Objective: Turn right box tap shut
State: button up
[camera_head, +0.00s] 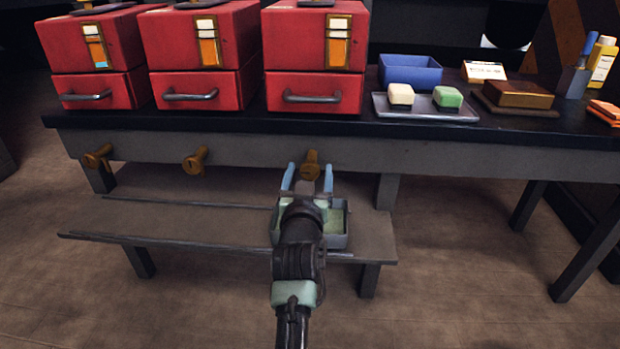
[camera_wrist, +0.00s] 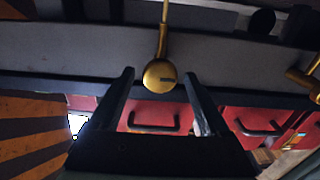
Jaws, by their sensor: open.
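The right red box (camera_head: 313,92) stands on the bench with a grey handle on its lower front. Below it, the right brass tap (camera_head: 311,160) sticks out from the bench's front edge. In the wrist view the tap (camera_wrist: 160,77) shows a round brass knob with a dark slot and a thin stem. My gripper (camera_head: 309,178) is open, its two blue fingers on either side of the tap in the head view. In the wrist view the gripper (camera_wrist: 158,78) has the knob between its fingertips, with gaps on both sides. I cannot tell the remaining depth between them.
Two more brass taps, the middle (camera_head: 195,160) and left (camera_head: 98,156), sit along the bench front. A blue bin (camera_head: 410,70) and soap tray (camera_head: 425,113) stand on the bench at right.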

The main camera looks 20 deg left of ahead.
jog(key=shift+w+a, duration=0.2)
jog(key=shift+w, duration=0.5)
jog(key=shift+r, duration=0.1)
grip_shut()
